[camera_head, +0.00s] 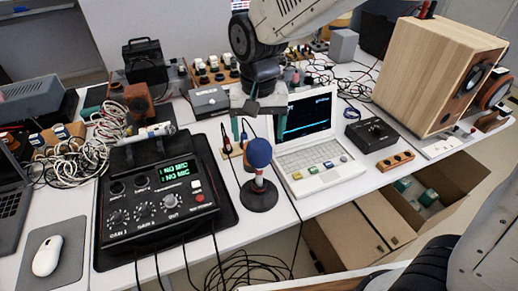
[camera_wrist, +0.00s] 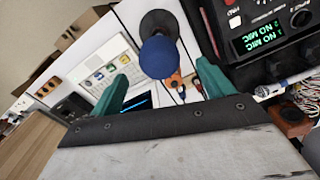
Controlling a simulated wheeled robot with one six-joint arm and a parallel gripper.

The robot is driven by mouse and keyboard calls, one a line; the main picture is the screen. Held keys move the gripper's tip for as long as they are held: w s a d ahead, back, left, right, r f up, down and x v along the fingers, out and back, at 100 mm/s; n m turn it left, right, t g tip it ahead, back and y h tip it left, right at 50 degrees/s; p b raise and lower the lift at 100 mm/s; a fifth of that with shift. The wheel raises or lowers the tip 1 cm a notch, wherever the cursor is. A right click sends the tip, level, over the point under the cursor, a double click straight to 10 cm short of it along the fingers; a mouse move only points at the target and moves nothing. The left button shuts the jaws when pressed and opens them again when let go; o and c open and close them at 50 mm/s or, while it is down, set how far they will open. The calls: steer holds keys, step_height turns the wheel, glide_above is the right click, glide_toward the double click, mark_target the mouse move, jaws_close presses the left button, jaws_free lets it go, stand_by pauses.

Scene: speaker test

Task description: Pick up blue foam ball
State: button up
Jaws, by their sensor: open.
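The blue foam ball (camera_head: 258,152) sits on top of a short upright stand with a round black base (camera_head: 259,197), between the audio box and the laptop. My gripper (camera_head: 257,127) is open above and behind the ball, with its green fingers pointing down. In the wrist view, the ball (camera_wrist: 160,56) appears between and just beyond the green fingertips of my gripper (camera_wrist: 162,72). Nothing is held. Whether the fingers reach down to the ball's height is hard to tell.
A black audio box (camera_head: 158,200) with a green display stands left of the stand. An open white laptop (camera_head: 315,165) is close on the right. A wooden speaker (camera_head: 437,75) stands farther right. Cables lie in front, and cardboard boxes (camera_head: 350,232) are below the table edge.

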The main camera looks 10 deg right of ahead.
mark_target(259, 143)
steer(key=f, duration=0.7)
steer(key=shift+w+d+f, duration=0.1)
steer(key=shift+w+f, duration=0.05)
steer(key=shift+w, duration=0.1)
steer(key=shift+c, duration=0.3)
steer(key=c, duration=1)
